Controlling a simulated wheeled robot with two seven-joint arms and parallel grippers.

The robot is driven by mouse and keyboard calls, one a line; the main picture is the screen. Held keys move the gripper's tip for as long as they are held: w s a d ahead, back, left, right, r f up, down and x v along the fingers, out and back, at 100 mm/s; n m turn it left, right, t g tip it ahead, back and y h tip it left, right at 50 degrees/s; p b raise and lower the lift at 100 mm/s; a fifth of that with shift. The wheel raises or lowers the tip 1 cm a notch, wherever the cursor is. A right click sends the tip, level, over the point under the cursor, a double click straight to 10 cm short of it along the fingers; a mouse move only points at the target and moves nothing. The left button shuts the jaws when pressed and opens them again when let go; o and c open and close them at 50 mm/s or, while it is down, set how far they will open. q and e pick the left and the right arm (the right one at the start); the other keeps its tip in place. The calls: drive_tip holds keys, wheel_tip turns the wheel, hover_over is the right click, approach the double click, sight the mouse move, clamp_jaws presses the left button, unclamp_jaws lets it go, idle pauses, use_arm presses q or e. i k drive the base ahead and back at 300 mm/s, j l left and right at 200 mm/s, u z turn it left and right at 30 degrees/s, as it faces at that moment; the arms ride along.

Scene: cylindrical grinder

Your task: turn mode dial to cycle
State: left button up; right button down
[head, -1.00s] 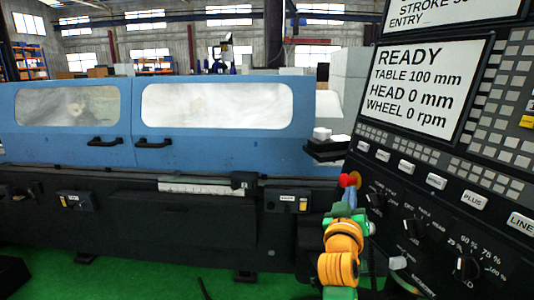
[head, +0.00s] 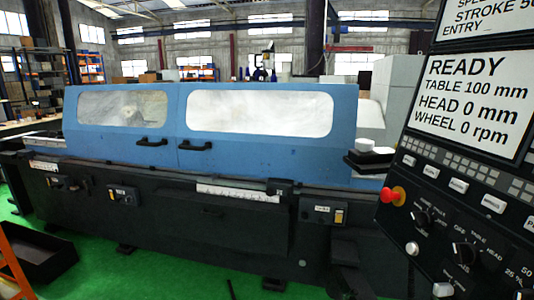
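The control panel (head: 400,240) stands at the right of the head view. A black dial (head: 424,217) sits beside the red stop button; its small labels are too blurred to read, so I cannot tell its setting or confirm it is the mode dial. A third dial (head: 524,291), by the percentage marks, is partly cut off at the bottom edge. The panel screen (head: 475,105) reads READY, table 100 mm, head 0 mm, wheel 0 rpm. Neither gripper shows.
A red stop button (head: 393,195) on a yellow base juts from the panel's left edge. The blue grinder hood (head: 350,150) is shut above a black machine base (head: 150,215). Green floor (head: 190,272) is open in front. An orange frame (head: 14,262) stands at lower left.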

sight(422, 219)
drive_tip(key=z, duration=1.6)
